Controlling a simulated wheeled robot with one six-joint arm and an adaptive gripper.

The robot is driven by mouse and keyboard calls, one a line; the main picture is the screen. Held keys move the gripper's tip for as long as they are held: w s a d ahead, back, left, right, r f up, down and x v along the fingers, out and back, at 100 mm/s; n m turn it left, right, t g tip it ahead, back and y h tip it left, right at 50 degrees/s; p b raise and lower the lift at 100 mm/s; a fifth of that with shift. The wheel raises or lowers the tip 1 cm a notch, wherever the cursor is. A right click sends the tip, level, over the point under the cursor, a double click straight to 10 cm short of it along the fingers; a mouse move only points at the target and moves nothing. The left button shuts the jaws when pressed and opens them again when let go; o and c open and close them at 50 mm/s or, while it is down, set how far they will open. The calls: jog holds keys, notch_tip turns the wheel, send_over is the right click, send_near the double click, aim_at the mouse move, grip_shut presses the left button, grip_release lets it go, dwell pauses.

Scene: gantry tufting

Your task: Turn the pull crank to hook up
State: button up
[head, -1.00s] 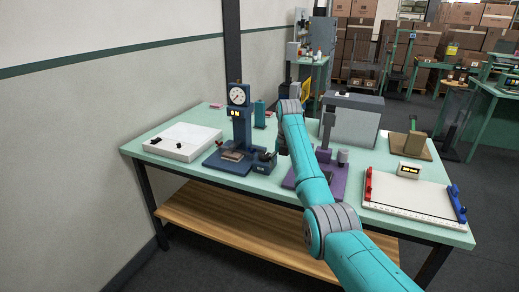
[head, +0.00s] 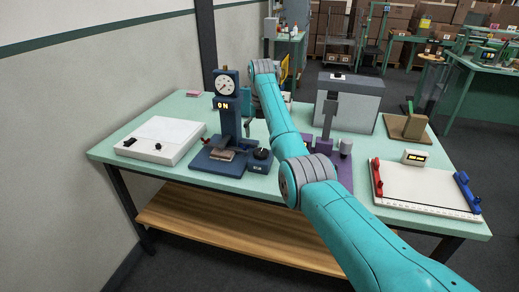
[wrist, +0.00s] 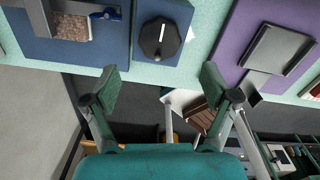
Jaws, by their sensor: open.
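A dark blue bench machine (head: 228,120) with a round dial and a small lit display stands on the green table. At its right front is a low blue box with a black faceted knob (head: 261,153), which I take to be the pull crank. In the wrist view the knob (wrist: 160,40) has a white line along its top, pointing roughly up the picture. My gripper (wrist: 158,86) is open and empty, its fingers spread wide below the knob in the picture and not touching it.
A purple-based machine (head: 335,165) stands close on the right of the blue one. A white panel box (head: 162,140) lies on the left. A white board (head: 425,188) with red and blue clamps is at the right. A grey box stands behind.

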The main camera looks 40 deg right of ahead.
aim_at(261, 152)
notch_tip(261, 152, down, 8)
jog(key=shift+r, duration=0.25)
jog(key=c, duration=1.2)
jog(key=shift+o, duration=0.2)
